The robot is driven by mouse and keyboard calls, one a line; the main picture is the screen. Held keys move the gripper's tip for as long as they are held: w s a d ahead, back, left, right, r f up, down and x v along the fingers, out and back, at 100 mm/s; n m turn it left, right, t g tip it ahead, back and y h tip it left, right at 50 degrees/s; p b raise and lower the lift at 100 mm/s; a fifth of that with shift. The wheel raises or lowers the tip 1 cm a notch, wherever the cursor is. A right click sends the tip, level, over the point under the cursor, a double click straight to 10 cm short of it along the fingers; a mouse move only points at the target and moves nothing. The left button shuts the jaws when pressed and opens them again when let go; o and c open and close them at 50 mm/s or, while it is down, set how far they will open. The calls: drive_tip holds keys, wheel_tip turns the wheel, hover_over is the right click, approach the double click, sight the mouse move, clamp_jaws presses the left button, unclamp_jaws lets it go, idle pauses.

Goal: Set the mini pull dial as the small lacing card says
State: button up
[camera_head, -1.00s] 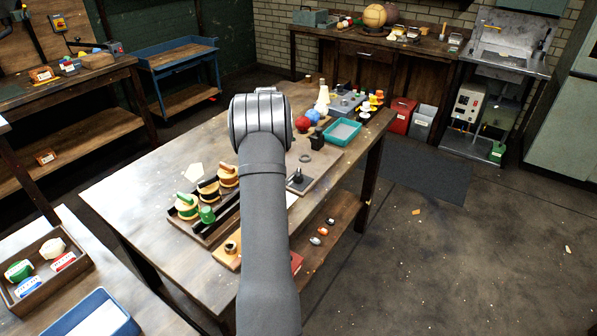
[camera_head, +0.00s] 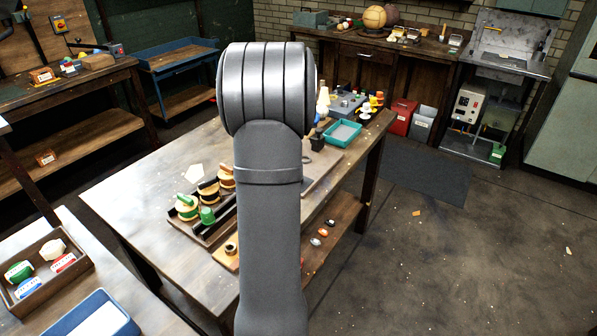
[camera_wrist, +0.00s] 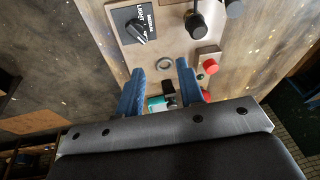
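In the wrist view, the dial (camera_wrist: 139,22) has a black plate with white lettering; "LIGHT" and part of "MEDIUM" can be read. Its dark knob sits on the plate, and I cannot tell its exact setting. My gripper (camera_wrist: 160,68) is open, its two blue fingers apart and empty. The dial lies beyond the fingertips, toward the top of the view, not touched. In the head view my arm hides the gripper and the dial.
On the bench (camera_head: 140,215) stand a dark rack with spools (camera_head: 187,208) and a teal tray (camera_head: 342,133). The bench's left part is mostly clear.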

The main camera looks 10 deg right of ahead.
drive_tip(key=s+d+r+n+t, duration=0.1)
drive_tip(key=s+r+n, duration=0.3)
drive_tip(key=s, duration=0.3)
drive_tip(key=shift+h, duration=0.3)
drive_tip(key=x, duration=1.7)
drive_tip(key=shift+w, duration=0.2)
clamp_jaws()
